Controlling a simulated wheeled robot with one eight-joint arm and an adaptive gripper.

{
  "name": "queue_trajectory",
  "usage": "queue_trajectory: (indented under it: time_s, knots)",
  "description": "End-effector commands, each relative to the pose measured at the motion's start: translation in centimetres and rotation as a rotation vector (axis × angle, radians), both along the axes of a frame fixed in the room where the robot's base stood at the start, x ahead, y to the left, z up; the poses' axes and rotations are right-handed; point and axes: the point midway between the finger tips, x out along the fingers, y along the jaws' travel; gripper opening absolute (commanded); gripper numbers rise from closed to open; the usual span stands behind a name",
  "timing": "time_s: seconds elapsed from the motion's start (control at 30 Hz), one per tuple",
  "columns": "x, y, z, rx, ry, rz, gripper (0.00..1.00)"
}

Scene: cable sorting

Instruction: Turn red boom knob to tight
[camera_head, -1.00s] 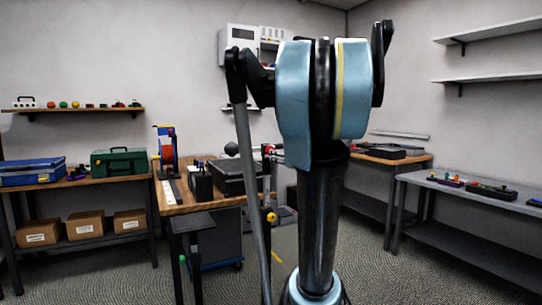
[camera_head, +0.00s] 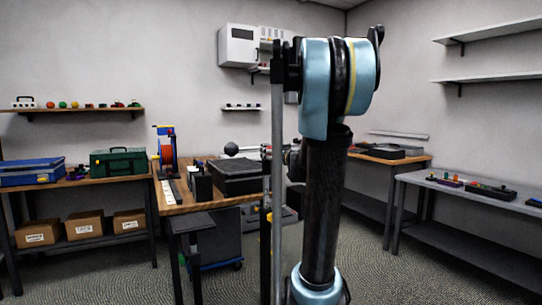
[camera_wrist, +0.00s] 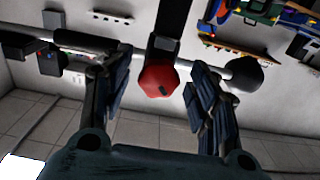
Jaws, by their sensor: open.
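The red boom knob (camera_wrist: 158,80) is in the middle of the wrist view, with a dark mark on its lower right. It sits on a black clamp (camera_wrist: 163,48) on a grey boom rod (camera_wrist: 190,64). My gripper (camera_wrist: 152,80) is open, one finger on each side of the knob. Clear gaps show on both sides, and I see no contact; depth is hard to judge. The dark ball (camera_wrist: 245,75) at the boom's end is right of my right finger. In the head view the ball (camera_head: 231,148) shows left of my arm, which hides the knob and gripper.
A green toolbox (camera_head: 118,162) stands on the left bench. A grey bench (camera_head: 459,188) is at right. Open floor lies in front.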

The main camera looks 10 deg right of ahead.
Motion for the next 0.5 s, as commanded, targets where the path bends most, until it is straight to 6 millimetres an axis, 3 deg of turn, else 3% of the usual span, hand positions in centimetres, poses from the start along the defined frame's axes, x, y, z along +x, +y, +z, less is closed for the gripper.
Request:
queue_trajectory:
  time_s: [0.13, 0.3, 0.33, 0.5]
  knots:
    - [-0.01, -0.03, 0.01, 0.0, 0.0, 0.0, 0.52]
    - [-0.02, -0.04, 0.02, 0.0, 0.0, 0.0, 0.14]
    - [-0.02, -0.04, 0.02, 0.0, 0.0, 0.0, 0.1]
    - [-0.02, -0.05, 0.02, 0.002, 0.001, -0.001, 0.1]
